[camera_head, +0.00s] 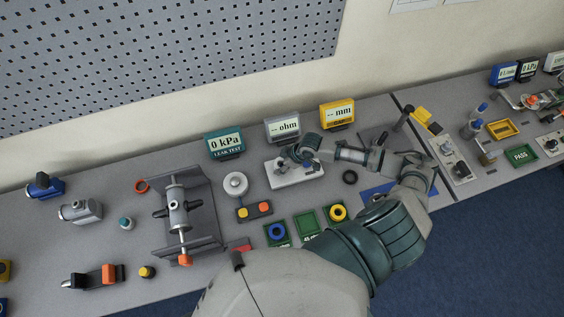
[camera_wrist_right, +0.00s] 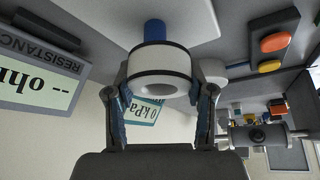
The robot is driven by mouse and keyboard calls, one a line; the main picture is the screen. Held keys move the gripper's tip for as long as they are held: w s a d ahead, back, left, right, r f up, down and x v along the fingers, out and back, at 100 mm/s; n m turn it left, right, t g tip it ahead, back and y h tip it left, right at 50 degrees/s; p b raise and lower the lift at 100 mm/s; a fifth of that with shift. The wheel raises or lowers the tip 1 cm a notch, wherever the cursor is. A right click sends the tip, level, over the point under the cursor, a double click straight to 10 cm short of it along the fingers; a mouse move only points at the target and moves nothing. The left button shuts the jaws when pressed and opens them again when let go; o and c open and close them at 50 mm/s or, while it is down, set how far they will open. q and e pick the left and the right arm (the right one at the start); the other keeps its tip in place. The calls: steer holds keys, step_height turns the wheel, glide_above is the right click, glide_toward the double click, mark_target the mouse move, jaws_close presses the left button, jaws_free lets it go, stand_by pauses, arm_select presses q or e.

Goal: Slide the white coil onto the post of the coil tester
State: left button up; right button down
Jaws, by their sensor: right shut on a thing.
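The white coil (camera_wrist_right: 160,62), a short ring with dark edge bands, is held between the two fingers of my right gripper (camera_wrist_right: 158,92) in the right wrist view. The blue post (camera_wrist_right: 154,32) of the coil tester shows just beyond the coil, lined up with it. I cannot tell whether the post's tip is inside the coil. The tester's white base (camera_head: 285,178) lies on the table in the head view. My right gripper (camera_head: 301,155) is above that base and hides most of the coil. My left gripper is not in view.
The ohm display (camera_head: 283,127) stands behind the tester, between the teal leak-test display (camera_head: 225,143) and the yellow mm display (camera_head: 337,113). A white round device (camera_head: 236,185) and a button box (camera_head: 254,211) are to the left. Small green trays (camera_head: 306,223) lie in front.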

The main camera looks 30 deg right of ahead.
steer(key=shift+s+d, duration=0.1)
steer(key=shift+d, duration=0.3)
steer(key=shift+a+f, duration=0.15)
steer(key=shift+a, duration=0.2)
steer(key=shift+f, duration=0.4)
steer(key=shift+d+f+b, duration=0.2)
steer(key=shift+f+b, duration=0.15)
steer(key=shift+f, duration=0.2)
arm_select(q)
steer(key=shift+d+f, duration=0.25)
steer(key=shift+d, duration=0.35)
arm_select(e)
steer(key=shift+f, duration=0.1)
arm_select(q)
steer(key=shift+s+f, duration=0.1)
arm_select(e)
steer(key=shift+a+f, duration=0.1)
steer(key=shift+f, duration=0.15)
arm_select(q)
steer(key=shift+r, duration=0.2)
arm_select(e)
steer(key=shift+r, duration=0.1)
arm_select(q)
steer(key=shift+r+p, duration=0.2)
steer(key=shift+p, duration=0.1)
arm_select(e)
steer(key=shift+w, duration=0.2)
